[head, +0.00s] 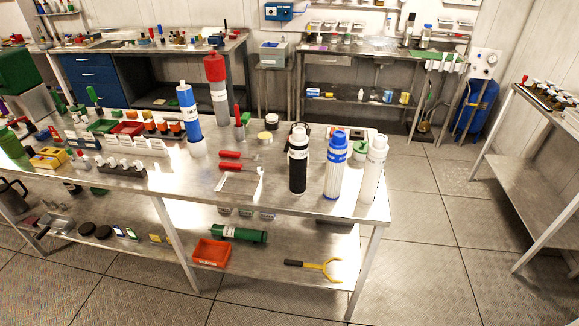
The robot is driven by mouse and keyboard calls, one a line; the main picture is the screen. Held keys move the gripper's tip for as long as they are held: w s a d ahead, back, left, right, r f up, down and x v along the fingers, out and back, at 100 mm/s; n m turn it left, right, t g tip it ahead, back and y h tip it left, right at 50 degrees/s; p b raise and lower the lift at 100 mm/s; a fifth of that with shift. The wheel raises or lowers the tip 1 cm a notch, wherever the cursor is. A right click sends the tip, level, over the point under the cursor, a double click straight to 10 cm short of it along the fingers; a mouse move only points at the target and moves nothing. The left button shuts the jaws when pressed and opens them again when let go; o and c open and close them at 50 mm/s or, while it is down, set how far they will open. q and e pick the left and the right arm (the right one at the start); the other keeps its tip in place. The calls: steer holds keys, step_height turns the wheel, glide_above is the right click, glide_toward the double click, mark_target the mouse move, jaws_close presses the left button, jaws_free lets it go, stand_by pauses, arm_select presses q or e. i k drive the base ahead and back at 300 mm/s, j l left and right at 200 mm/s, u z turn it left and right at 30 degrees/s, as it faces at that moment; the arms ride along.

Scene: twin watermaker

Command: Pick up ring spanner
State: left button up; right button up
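A yellow tool with a dark-tipped handle, which looks like the ring spanner (312,265), lies flat on the lower shelf (275,282) of the near steel bench. Its handle points left and its open, curved yellow head is at the right, close to the shelf's right end. Nothing covers it in the head view. Neither of my grippers is in view.
An orange bin (211,253) and a green cylinder (239,233) sit left of the spanner. The bench top (215,205) above carries filter cartridges, including a blue-and-white one (336,165). A bench leg (365,270) stands right of it. Floor (430,260) is clear at right.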

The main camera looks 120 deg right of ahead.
mark_target(223, 165)
steer(key=z, duration=3.55)
steer(key=l+z, duration=0.2)
steer(key=i+l, duration=0.15)
steer(key=l, duration=0.15)
steer(key=i+l+u, duration=0.1)
steer(key=i+l, duration=0.2)
steer(key=l, duration=0.25)
steer(key=u, duration=0.05)
